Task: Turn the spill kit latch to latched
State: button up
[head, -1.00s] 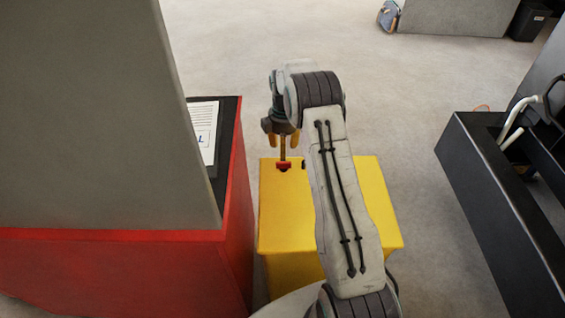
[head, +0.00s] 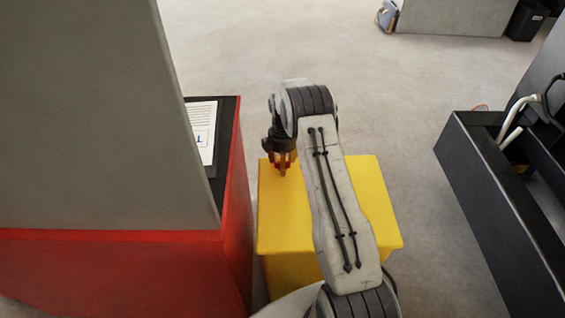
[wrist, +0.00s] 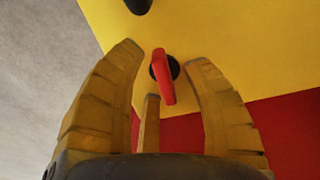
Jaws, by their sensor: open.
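The spill kit is a yellow box (head: 352,205) standing on the floor between a red unit and a black frame. Its latch is a red handle (wrist: 162,77) on a dark round base, on the yellow top. In the head view the red latch (head: 283,166) is mostly hidden by my fingers. My gripper (wrist: 166,52) points down over the latch, with its fingers apart, one on each side of the red handle. The gripper also shows in the head view (head: 284,170). I cannot tell whether a finger touches the handle.
A red cabinet (head: 130,270) with a tall grey panel (head: 90,110) stands close on the left. A black frame (head: 500,200) with white pipes is on the right. A dark knob (wrist: 138,5) sits on the yellow top. Open floor lies beyond the box.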

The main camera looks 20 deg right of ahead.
grip_shut()
dwell(0.5)
